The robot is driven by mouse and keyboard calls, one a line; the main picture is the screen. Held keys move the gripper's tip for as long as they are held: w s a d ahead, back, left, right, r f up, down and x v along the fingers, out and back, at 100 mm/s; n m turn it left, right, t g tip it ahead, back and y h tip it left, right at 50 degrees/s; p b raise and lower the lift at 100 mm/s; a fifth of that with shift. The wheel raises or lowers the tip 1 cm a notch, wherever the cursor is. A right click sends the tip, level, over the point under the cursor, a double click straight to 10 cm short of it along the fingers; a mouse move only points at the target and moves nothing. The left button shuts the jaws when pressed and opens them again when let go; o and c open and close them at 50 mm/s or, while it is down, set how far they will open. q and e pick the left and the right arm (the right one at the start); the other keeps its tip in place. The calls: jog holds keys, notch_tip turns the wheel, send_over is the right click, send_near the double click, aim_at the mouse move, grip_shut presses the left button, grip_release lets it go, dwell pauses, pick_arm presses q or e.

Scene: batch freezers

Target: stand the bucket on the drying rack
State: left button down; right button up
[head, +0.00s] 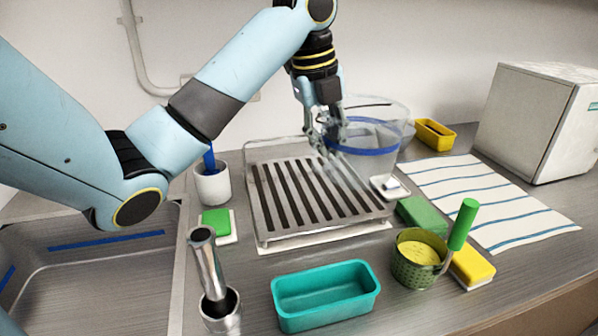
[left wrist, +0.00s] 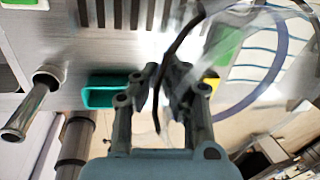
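The bucket (head: 378,135) is clear plastic with a blue band, at the back right of the drying rack in the head view. Its clear wall and bluish band (left wrist: 262,85) show at the right of the left wrist view. The drying rack (head: 262,232) is a slatted metal tray in the middle of the counter. My left gripper (head: 328,138) is at the bucket's left side, above the rack's back right part. In the left wrist view its fingers (left wrist: 165,82) are close together around a thin dark curved strip, seemingly the bucket's handle or rim. My right gripper is not in view.
A white cup (head: 212,184) and green sponge (head: 217,222) stand left of the rack. A teal tray (head: 325,295), green mesh basket (head: 418,265), several sponges and a metal holder (head: 222,312) are in front. A striped towel (head: 490,200) lies right. The sink (head: 90,280) is left.

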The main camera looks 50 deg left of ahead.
pick_arm(q)
jog(key=a+f, duration=0.3)
jog(key=s+a+f, duration=0.1)
jog(key=a+f, duration=0.2)
jog(key=a+f+b, duration=0.1)
jog(key=a+f, duration=0.2)
jog(key=shift+s+a+f, duration=0.15)
jog(key=shift+s+f, duration=0.15)
jog(key=shift+s, duration=0.1)
jog(key=shift+f, duration=0.3)
jog(key=c, duration=1.5)
grip_release()
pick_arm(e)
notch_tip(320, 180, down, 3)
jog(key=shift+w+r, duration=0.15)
